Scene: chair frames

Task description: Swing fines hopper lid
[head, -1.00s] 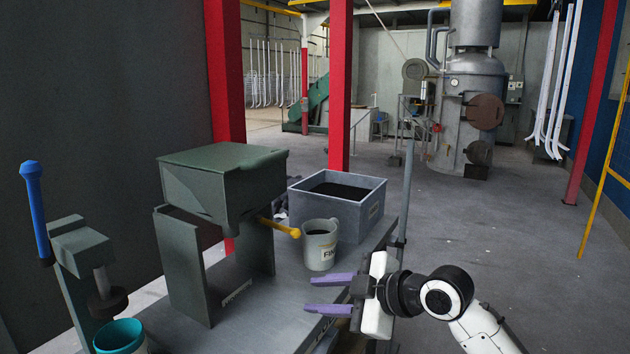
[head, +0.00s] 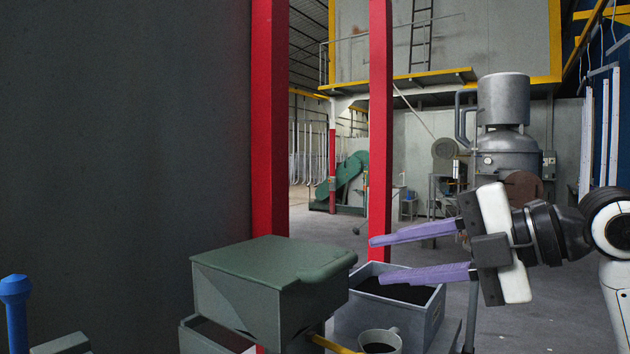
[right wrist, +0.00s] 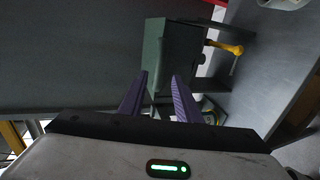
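The green fines hopper (head: 262,310) stands on the bench at lower centre in the head view. Its flat lid (head: 265,262) lies closed on top, with a rounded raised bar (head: 328,262) along its right edge. In the right wrist view the hopper (right wrist: 175,58) appears turned on its side, beyond the fingertips. My right gripper (head: 375,260) is open and empty, with two purple fingers pointing left, just right of and apparently above the lid's right edge, with no clear contact. The yellow handle (head: 330,345) sticks out below; it also shows in the right wrist view (right wrist: 224,46). My left gripper is not in view.
A grey bin of dark material (head: 400,298) stands right of the hopper, partly below my right gripper. A mug (head: 380,341) with dark contents sits in front of it. A blue-handled tool (head: 16,310) stands at far left. Red posts (head: 270,130) rise behind the bench.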

